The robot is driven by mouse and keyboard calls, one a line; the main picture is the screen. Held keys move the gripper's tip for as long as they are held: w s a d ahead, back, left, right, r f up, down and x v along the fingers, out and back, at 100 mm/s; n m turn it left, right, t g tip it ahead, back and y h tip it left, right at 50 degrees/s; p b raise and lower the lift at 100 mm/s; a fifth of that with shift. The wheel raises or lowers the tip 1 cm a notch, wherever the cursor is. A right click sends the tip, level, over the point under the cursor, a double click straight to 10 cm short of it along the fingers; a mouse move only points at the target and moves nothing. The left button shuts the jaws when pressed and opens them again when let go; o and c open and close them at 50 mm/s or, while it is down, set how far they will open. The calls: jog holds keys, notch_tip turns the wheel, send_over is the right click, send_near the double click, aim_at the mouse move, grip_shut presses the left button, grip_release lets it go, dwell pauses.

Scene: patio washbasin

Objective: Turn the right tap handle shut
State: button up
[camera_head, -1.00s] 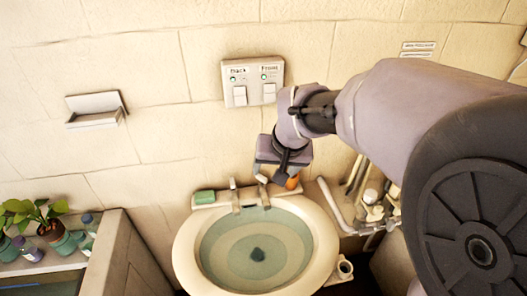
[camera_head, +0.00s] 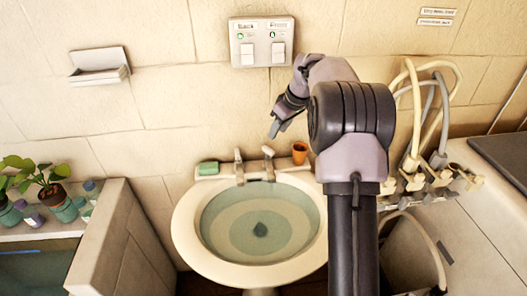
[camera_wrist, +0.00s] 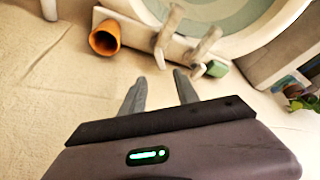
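The white washbasin (camera_head: 188,240) has two taps at its back edge. The right tap (camera_head: 268,162) stands beside an orange cup; its pale handle tilts slightly left at the top. The left tap (camera_head: 239,168) stands closer to the green soap. In the wrist view the right tap (camera_wrist: 167,32) and left tap (camera_wrist: 204,45) lie beyond my fingertips. My gripper (camera_head: 274,130) hangs above and behind the right tap, apart from it. In the wrist view my gripper (camera_wrist: 160,80) has its two fingers spread with nothing between them. I cannot tell whether water runs.
The orange cup (camera_head: 299,153) stands right of the taps and the green soap (camera_head: 208,168) left. A switch panel (camera_head: 262,41) is on the wall above. Hoses (camera_head: 440,110) and pipes are at the right. A plant (camera_head: 50,190) and bottles stand at the far left.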

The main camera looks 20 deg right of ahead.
aim_at(268, 149)
jog(key=b+x, duration=0.2)
jog(key=x, duration=0.8)
jog(key=shift+f, duration=0.2)
grip_shut()
